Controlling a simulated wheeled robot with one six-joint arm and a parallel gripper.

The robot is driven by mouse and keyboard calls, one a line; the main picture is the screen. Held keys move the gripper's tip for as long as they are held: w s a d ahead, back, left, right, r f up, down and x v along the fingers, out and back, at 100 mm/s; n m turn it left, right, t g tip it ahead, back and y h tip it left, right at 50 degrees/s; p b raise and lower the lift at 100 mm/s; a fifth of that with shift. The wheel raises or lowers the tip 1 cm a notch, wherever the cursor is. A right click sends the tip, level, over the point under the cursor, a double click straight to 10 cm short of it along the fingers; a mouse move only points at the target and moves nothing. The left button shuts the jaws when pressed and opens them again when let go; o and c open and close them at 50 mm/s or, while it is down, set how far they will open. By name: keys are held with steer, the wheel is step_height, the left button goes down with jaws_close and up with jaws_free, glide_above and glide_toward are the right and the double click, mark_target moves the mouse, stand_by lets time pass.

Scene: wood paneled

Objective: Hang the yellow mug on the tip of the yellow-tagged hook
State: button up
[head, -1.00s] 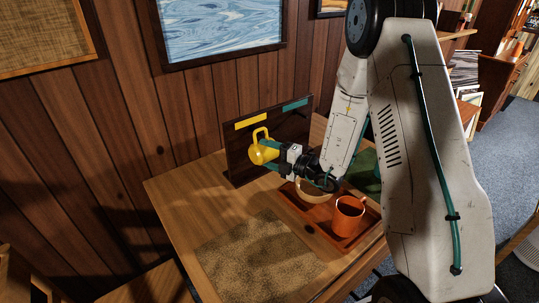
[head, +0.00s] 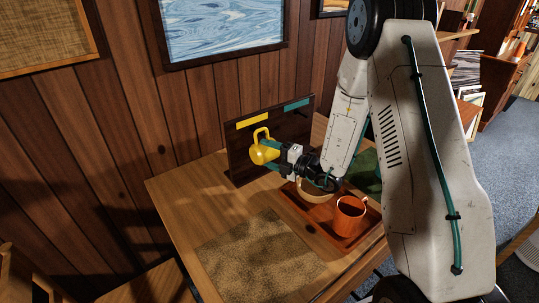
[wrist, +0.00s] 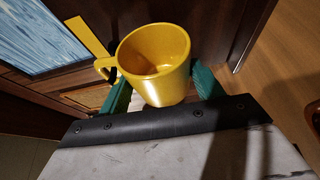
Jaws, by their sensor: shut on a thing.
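The yellow mug (head: 262,153) is held sideways in front of the dark hook board (head: 240,160), with its handle up in the head view. The yellow tag (head: 252,120) is at the board's upper left, just above the handle. My gripper (head: 271,158) is shut on the mug's body with its green fingers. In the wrist view the mug (wrist: 155,62) sits between the fingers, its open mouth showing and its handle at left, close to the yellow tag (wrist: 90,36).
A teal tag (head: 297,105) is at the board's upper right. A reddish tray (head: 318,217) with an orange mug (head: 349,214) and a pale bowl (head: 312,192) is below my arm. A woven mat (head: 255,258) lies on the wooden table (head: 185,200); the table's left side is clear.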

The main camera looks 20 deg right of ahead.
steer(key=shift+f, duration=0.1)
steer(key=o, duration=0.7)
steer(key=shift+c, duration=0.2)
steer(key=o, duration=0.5)
